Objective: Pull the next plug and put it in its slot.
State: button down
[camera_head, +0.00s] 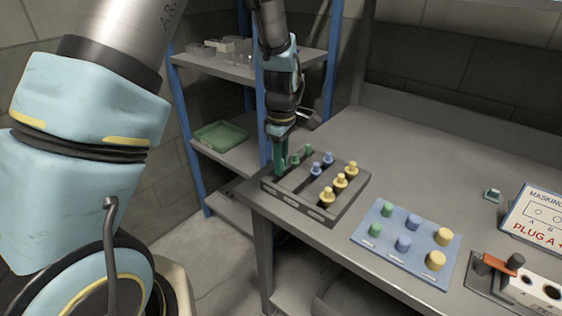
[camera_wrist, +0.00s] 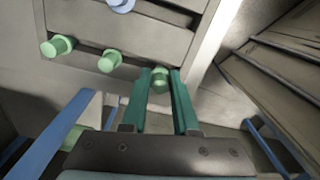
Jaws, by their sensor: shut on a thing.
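My gripper (camera_head: 280,170) is at the left end of a dark grey slotted tray (camera_head: 345,208) on the bench. In the wrist view its green fingers (camera_wrist: 160,85) straddle a green plug (camera_wrist: 160,78) and are shut on it, at the tray's edge. Two more green plugs, a far one (camera_wrist: 57,45) and a nearer one (camera_wrist: 110,61), sit in the same row. In the head view, blue plugs (camera_head: 316,168) stand in the middle row and yellow plugs (camera_head: 340,182) in the right row. The held plug is hidden there by my fingers.
A blue board (camera_head: 424,240) right of the tray holds green, blue and yellow plugs. Further right are a block with holes (camera_head: 540,290), an orange-handled clamp (camera_head: 515,262) and a masking sign (camera_head: 540,217). A blue-post shelf with a green bin (camera_head: 221,134) stands behind.

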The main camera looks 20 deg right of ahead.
jog(key=shift+f+b, duration=0.55)
jog(key=shift+f, duration=0.4)
dwell(0.6)
jog(key=c, duration=0.6)
grip_release()
